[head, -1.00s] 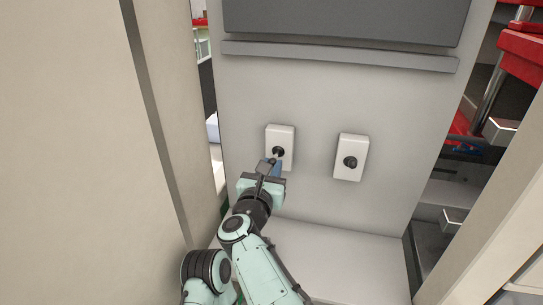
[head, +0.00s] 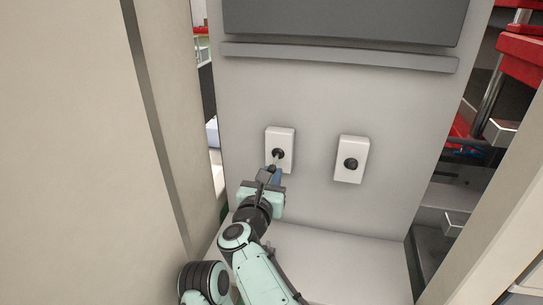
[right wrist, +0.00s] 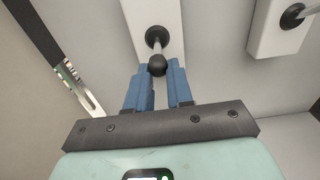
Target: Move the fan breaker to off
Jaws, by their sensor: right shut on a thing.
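Two white breaker boxes are mounted side by side on the grey panel. The left breaker box (head: 288,134) has a round dark boot and a short lever with a dark ball knob (right wrist: 157,66). The right breaker box (head: 347,174) has a similar dark boot, and its lever partly shows in the right wrist view. No label is readable, so I cannot tell which is the fan breaker. My right gripper (head: 271,172) is at the left breaker, its blue fingers (right wrist: 161,76) shut on the lever's ball knob. The lever slants downward from its boot. My left gripper is not in view.
A beige wall (head: 90,150) stands close on the left, and a pale post (head: 490,215) on the right. A light lower surface (head: 335,262) lies below the panel.

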